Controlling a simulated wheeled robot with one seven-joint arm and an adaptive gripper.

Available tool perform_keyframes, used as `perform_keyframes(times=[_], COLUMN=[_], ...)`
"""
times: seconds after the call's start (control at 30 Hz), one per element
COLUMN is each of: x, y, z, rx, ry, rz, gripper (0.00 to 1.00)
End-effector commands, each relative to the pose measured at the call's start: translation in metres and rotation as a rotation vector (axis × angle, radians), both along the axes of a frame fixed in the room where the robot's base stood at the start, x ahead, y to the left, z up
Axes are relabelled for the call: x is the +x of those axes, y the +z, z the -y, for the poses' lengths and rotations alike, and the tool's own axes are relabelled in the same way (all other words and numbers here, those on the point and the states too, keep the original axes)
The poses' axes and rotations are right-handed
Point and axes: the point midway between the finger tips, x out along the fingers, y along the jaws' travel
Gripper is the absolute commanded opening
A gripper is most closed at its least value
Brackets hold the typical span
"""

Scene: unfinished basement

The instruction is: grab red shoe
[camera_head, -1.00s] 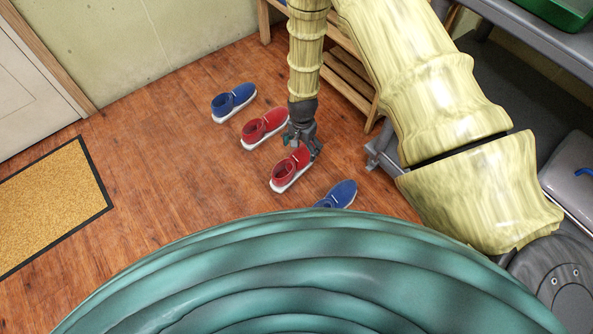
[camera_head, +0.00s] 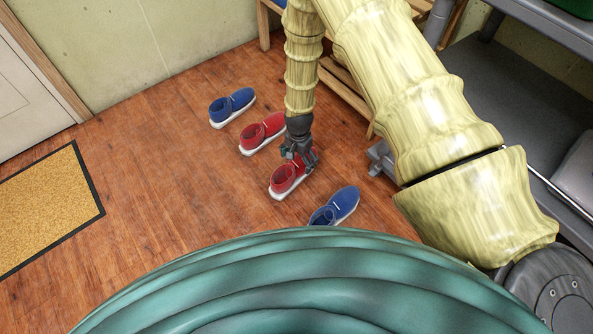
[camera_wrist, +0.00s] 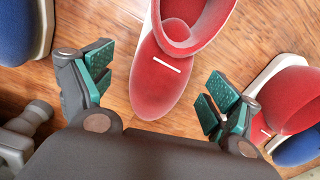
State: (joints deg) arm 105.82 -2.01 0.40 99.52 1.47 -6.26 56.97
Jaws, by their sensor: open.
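Two red shoes with white soles stand on the wood floor. The nearer red shoe (camera_head: 285,180) is below my gripper (camera_head: 298,158), which hides part of its toe. In the wrist view this shoe (camera_wrist: 165,75) lies between my gripper's (camera_wrist: 158,82) spread green-padded fingers, toe toward the palm. The gripper is open, and I cannot tell whether a finger touches the shoe. The farther red shoe (camera_head: 262,134) is up and left in the head view, and at the right edge of the wrist view (camera_wrist: 290,97).
A blue shoe stands at each end of the row: one farther (camera_head: 231,107), one nearer (camera_head: 335,206). A wooden rack (camera_head: 345,90) and grey shelving (camera_head: 500,90) stand to the right. A doormat (camera_head: 50,205) lies left; the floor between is clear.

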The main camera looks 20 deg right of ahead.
Motion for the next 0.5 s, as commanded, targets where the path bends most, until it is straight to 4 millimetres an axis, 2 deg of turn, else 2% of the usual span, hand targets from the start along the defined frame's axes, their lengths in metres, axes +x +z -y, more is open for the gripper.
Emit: perform_keyframes(times=[0.33,0.5], x=[0.002,0.003], y=[-0.040,-0.048], z=[-0.006,-0.006], rx=[0.000,0.000], ry=[0.000,0.000], rz=[-0.001,0.000], gripper=[0.89,0.89])
